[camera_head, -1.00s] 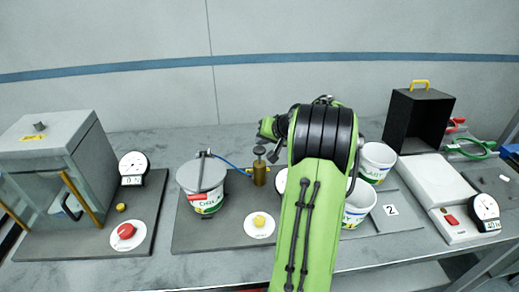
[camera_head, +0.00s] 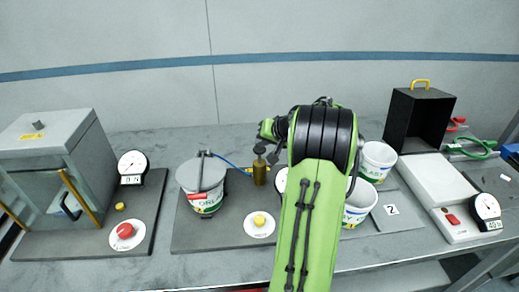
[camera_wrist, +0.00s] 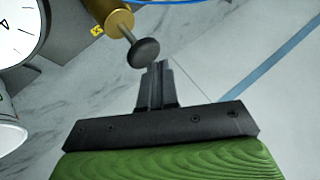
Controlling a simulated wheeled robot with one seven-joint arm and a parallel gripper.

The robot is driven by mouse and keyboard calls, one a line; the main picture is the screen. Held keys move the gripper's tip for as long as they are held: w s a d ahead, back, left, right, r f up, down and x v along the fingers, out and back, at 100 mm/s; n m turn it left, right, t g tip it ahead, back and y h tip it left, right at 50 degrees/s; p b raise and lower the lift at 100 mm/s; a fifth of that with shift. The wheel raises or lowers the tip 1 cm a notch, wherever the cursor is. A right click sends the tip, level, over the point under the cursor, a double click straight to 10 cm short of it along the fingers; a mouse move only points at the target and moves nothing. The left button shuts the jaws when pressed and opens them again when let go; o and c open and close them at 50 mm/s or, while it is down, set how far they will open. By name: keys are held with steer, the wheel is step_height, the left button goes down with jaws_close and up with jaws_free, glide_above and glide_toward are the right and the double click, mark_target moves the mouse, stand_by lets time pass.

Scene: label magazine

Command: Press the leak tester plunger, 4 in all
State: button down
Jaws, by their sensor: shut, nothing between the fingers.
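The leak tester plunger is a dark round knob (camera_head: 259,148) on a thin rod above a brass cylinder (camera_head: 260,175), behind the yellow button. In the wrist view the knob (camera_wrist: 145,52) stands out from the brass body (camera_wrist: 110,16) on its rod. My gripper (camera_wrist: 160,67) is shut and empty, its fingertips right beside the knob's edge; I cannot tell whether they touch. In the head view my gripper (camera_head: 274,157) is small and partly merged with the dark wrist, close to the right of the plunger.
A lidded tub (camera_head: 201,200) stands left of the plunger, joined by a blue hose. A yellow button (camera_head: 259,220) is in front. A dial gauge (camera_wrist: 20,30) is close by in the wrist view. White tubs (camera_head: 378,160) stand right, partly behind my arm.

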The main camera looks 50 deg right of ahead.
mark_target(263, 150)
steer(key=shift+f+b, duration=1.5)
steer(key=shift+f, duration=0.45)
stand_by(1.4)
steer(key=shift+r+p, duration=2.05)
steer(key=shift+r, duration=0.35)
step_height(263, 150, up, 5)
steer(key=p, duration=0.4)
steer(key=shift+r, duration=0.1)
stand_by(1.3)
